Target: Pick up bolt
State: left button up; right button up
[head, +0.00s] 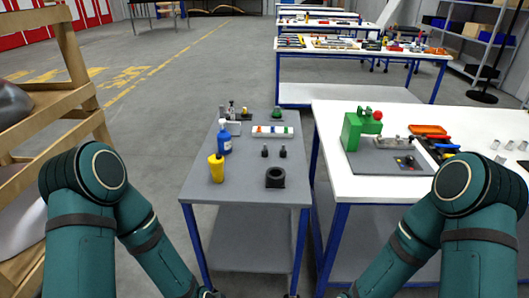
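Two small dark upright pieces that look like bolts stand on the grey top of the narrow cart (240,188): a left one (264,152) and a right one (283,152). They are too small to identify for certain. Both are apart from each other, with a black ring-shaped part (275,177) in front of them. My two arms come in from the lower left and lower right, and their forearms run down to the bottom edge. My grippers are below the frame, so their fingers cannot be seen. No arm is over the cart top.
A yellow bottle (216,169) and blue bottle (224,138) stand on the cart's left side, with a white tray (272,131) behind. A white table (330,172) with a green machine (360,132) is at right. A wooden rack (75,60) is at left.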

aim_at(264, 151)
jog(key=j+z, duration=0.1)
jog(key=z, duration=0.35)
jog(key=j+z, duration=0.1)
jog(key=z, duration=0.4)
jog(key=j+z, duration=0.1)
jog(key=z, duration=0.35)
jog(key=j+z, duration=0.4)
jog(key=k+j+z, duration=0.2)
jog(key=j+z, duration=0.15)
jog(key=k+j+z, duration=0.1)
jog(key=j, duration=0.2)
jog(key=k+j+z, duration=0.1)
jog(key=j, duration=0.25)
jog(key=k+j+z, duration=0.1)
jog(key=k+j, duration=0.15)
